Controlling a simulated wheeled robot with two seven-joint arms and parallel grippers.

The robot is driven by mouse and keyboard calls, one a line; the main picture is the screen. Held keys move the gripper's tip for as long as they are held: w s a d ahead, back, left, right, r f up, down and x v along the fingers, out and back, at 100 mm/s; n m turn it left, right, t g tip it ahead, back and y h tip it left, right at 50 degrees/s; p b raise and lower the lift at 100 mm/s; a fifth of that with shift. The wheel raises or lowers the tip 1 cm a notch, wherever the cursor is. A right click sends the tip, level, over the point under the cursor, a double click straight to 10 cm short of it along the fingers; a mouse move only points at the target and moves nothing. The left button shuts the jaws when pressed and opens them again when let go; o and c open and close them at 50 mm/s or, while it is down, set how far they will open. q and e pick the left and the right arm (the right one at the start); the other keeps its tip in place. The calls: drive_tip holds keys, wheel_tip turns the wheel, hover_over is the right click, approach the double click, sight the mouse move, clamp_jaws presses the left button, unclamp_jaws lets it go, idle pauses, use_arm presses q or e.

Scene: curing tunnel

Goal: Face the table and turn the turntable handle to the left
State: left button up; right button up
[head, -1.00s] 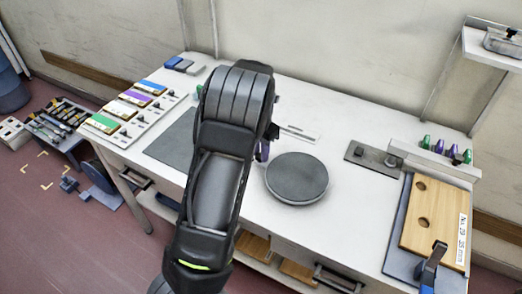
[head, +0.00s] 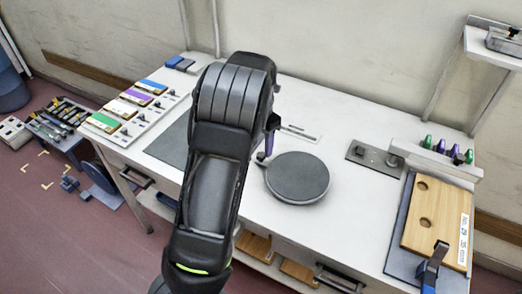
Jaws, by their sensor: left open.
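The turntable (head: 298,177) is a round dark grey disc on the white table, right of my left arm. A small dark stub (head: 261,157) shows at its left rim, seemingly part of its handle. My left gripper (head: 271,137) is open and mostly hidden behind my own forearm and wrist. A narrow purple piece shows there, just above the stub. I cannot tell whether it is a fingertip or the handle's grip, nor whether the gripper touches the handle. My right gripper is out of view.
A grey mat (head: 168,146) lies to the left, beside a rack of coloured blocks (head: 133,107). A metal plate with knobs (head: 374,158) and a wooden board (head: 433,215) are to the right.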

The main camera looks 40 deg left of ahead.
use_arm(q)
wheel_tip(320, 180, up, 5)
drive_tip(key=shift+f, duration=0.2)
idle(0.5)
